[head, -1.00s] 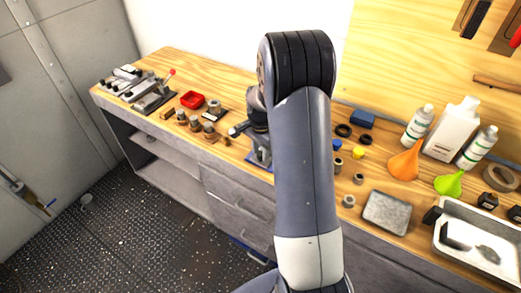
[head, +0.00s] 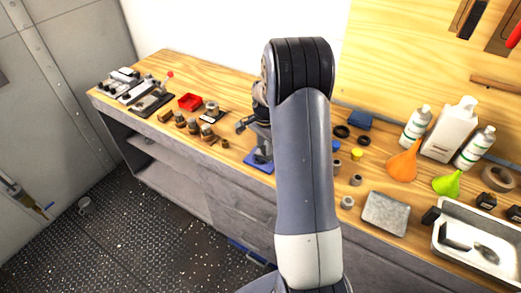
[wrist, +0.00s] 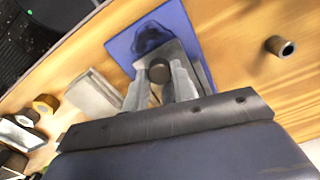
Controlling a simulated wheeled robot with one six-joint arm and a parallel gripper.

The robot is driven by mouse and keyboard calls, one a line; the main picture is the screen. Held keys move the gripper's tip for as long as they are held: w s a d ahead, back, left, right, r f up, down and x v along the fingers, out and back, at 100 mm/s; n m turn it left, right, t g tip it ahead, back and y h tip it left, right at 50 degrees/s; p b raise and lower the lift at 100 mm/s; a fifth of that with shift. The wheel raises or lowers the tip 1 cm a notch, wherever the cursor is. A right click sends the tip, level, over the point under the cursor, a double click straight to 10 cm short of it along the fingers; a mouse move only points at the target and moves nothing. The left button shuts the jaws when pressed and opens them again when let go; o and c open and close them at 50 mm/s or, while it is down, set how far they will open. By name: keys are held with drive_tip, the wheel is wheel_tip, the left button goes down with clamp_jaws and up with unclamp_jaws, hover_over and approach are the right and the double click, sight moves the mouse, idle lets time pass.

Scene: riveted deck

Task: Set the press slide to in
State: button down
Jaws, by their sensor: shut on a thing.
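The press slide shows in the wrist view as a grey metal block with a dark round knob (wrist: 159,72) on a blue base plate (wrist: 122,48). My gripper (wrist: 158,78) has one finger on each side of the knob and is shut on it. A dark blue rounded part stands on the plate beyond the knob. In the head view the blue plate (head: 262,166) shows at the bench's front edge, left of my arm. My arm hides much of the press there, and the slide's position cannot be told.
A grey block (wrist: 93,93) and a small cylinder (wrist: 279,46) flank the plate in the wrist view. In the head view a red tray (head: 190,101) and several small parts lie left. An orange funnel (head: 403,165), bottles and a white tray (head: 446,245) are right.

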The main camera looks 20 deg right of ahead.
drive_tip(key=shift+w, duration=0.1)
drive_tip(key=c, duration=1.2)
unclamp_jaws()
drive_tip(key=shift+o, duration=0.2)
